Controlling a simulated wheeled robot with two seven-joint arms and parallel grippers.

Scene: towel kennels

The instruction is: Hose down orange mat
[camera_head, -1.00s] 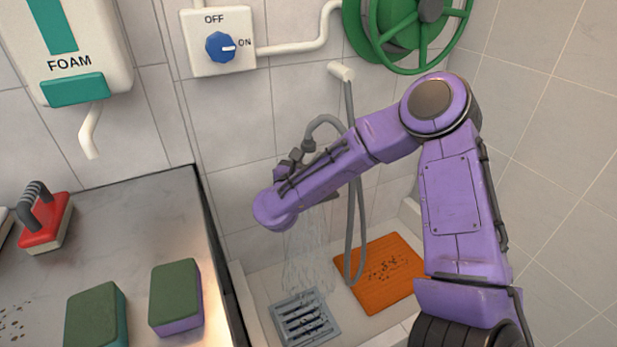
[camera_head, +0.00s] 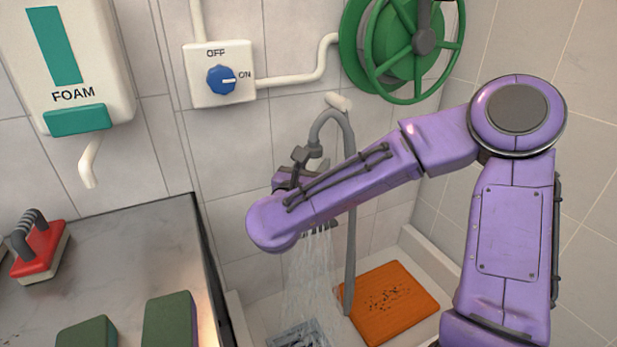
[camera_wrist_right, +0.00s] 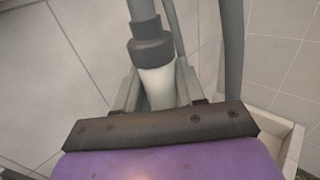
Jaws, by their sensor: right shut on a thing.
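The orange mat (camera_head: 398,298) lies on the floor of the wash bay, with dark specks of dirt on its middle. My right gripper (camera_head: 296,172) is shut on the spray nozzle, whose pale handle (camera_wrist_right: 158,86) shows between the fingers in the right wrist view. The grey hose (camera_head: 350,225) loops up from the nozzle and hangs down near the mat. Water (camera_head: 312,275) falls from the nozzle onto the metal drain grate (camera_head: 292,334), left of the mat. The blue dial (camera_head: 221,79) points to ON. My left gripper is not in view.
A green hose reel (camera_head: 420,50) and an empty hose holder (camera_head: 338,102) are on the back wall. A foam dispenser (camera_head: 68,70) hangs above a metal counter (camera_head: 130,255) with a red brush (camera_head: 38,250) and green sponges (camera_head: 168,322). A low curb edges the bay.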

